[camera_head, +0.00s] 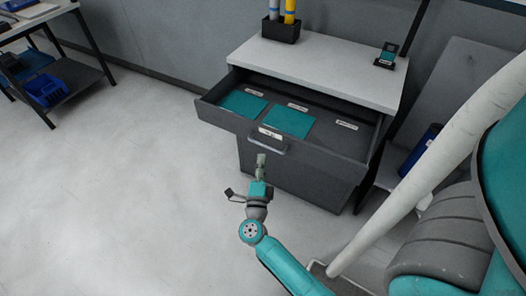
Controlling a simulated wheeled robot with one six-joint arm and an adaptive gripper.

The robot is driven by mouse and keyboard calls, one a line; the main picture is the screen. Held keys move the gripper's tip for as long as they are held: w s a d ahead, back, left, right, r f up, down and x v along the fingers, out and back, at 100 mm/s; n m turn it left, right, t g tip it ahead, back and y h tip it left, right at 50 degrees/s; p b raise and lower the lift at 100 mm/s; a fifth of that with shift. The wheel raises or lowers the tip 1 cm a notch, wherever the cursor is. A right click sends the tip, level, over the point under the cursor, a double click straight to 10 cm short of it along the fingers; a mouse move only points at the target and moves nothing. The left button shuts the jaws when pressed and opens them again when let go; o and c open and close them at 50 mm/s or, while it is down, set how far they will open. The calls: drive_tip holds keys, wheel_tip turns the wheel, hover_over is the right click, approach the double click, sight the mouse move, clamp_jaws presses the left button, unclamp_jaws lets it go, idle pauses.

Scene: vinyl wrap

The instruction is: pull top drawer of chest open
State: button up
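The chest (298,180) is dark grey with a light top (315,72). Its top drawer (212,112) is pulled well out and shows its inside. Two teal sheets and several small white labels lie in it. The drawer's handle (268,145) is a dark bar at the middle of its front, below a white label. My gripper (261,160) points up at the handle from just below it in the picture. Whether it touches the handle and whether its fingers are open or shut is too small to tell. The lower chest front is partly hidden behind my gripper.
A black holder (281,31) with blue and yellow rolls and a small dark device (387,55) stand on the chest. A shelf table (75,75) with a blue bin (46,90) is at the far left. A blue object (420,150) stands right of the chest. The left floor is clear.

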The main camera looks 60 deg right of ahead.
drive_tip(key=shift+v, duration=2.35)
drive_tip(key=s+a+r+n+t+y, duration=0.3)
drive_tip(key=s+a+n+y, duration=0.6)
drive_tip(key=n, duration=0.6)
drive_tip(key=s+a+r+n+t+y, duration=0.2)
drive_tip(key=s+a+r+n+y, duration=0.3)
drive_tip(key=s+a+n, duration=0.8)
drive_tip(key=s+n+y, duration=0.1)
drive_tip(key=s+y, duration=0.1)
drive_tip(key=y, duration=0.1)
drive_tip(key=shift+s+a+r+n+t+y, duration=0.35)
drive_tip(key=shift+n+t+y, duration=0.05)
